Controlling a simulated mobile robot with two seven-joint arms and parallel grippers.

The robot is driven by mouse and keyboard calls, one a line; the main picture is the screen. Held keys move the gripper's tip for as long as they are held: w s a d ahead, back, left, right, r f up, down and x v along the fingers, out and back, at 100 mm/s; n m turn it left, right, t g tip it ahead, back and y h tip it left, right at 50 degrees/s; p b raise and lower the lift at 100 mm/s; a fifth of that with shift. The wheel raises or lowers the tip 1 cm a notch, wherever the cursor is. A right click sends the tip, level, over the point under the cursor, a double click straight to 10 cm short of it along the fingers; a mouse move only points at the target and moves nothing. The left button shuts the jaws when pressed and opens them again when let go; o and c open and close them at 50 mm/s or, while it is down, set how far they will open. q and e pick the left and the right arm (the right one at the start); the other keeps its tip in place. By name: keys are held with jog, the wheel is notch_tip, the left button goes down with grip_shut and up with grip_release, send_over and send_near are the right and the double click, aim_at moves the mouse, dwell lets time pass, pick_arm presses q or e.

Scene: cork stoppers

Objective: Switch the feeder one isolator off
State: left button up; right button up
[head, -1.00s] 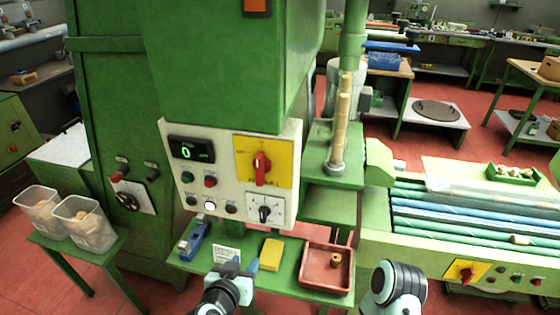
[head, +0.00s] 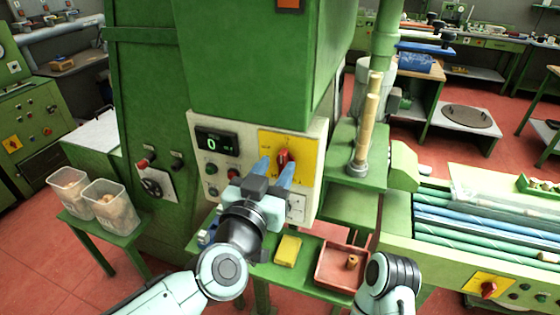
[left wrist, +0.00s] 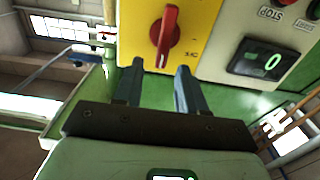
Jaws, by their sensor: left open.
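A red rotary isolator knob (head: 283,158) sits on a yellow plate (head: 304,146) on the front panel of the green machine. Its handle stands roughly upright. The knob also shows in the left wrist view (left wrist: 165,36), just beyond the fingertips. My left gripper (head: 275,170) is open and empty, its blue fingers pointing at the knob from in front and slightly below. In the left wrist view the gripper (left wrist: 157,78) is apart from the knob. The plate's lower lettering is hidden in the head view. A second red knob (head: 489,288) on yellow is at lower right. My right gripper is out of view.
A lit display (head: 214,142) and push buttons are left of the plate. Below is a green shelf with a yellow block (head: 288,251) and a red tray (head: 334,280) holding a cork. Clear bins (head: 111,206) stand left. A wooden rod (head: 368,120) stands right of the panel.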

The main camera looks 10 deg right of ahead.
aim_at(281, 159)
pick_arm(q)
jog(key=shift+x, duration=1.7)
jog(key=shift+a, duration=0.1)
grip_shut()
